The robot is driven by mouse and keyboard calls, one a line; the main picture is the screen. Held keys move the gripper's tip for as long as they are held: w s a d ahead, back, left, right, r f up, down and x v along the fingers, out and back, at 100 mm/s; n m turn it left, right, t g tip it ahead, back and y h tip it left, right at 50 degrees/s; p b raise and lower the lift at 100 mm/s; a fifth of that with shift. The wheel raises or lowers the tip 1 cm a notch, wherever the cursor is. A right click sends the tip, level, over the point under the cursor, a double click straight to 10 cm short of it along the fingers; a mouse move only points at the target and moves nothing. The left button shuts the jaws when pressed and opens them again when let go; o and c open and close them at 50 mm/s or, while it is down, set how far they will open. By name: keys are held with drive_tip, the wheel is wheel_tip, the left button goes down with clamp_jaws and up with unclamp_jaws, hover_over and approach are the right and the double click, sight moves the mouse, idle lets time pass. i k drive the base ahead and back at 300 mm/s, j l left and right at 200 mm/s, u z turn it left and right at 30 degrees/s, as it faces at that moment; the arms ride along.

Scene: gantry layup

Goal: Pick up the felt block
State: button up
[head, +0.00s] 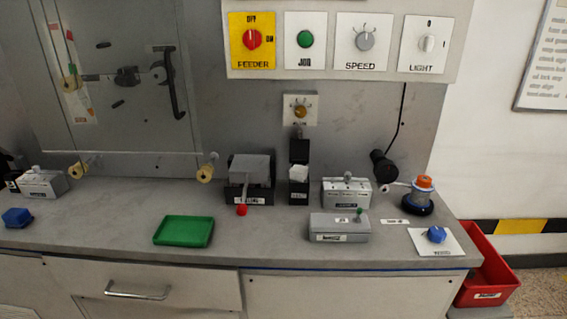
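No label marks a felt block. A small dark-blue faceted block (17,217) lies on the grey bench at the far left, and it may be the felt block; its material is too small to tell. My gripper does not show in the head view.
A green tray (183,231) lies near the bench's (110,219) front edge. Grey boxes (339,227), a black holder (299,172) and an orange-capped bottle (424,195) stand to the right. A red bin (487,268) is beside the bench. Bare surface lies left of the tray.

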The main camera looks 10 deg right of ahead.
sight(299, 172)
drive_tip(key=i+z, duration=0.15)
drive_tip(key=z, duration=0.2)
drive_tip(key=i+z, duration=0.2)
drive_tip(key=z, duration=0.15)
drive_tip(key=i+j+z, duration=0.15)
drive_tip(key=z, duration=0.2)
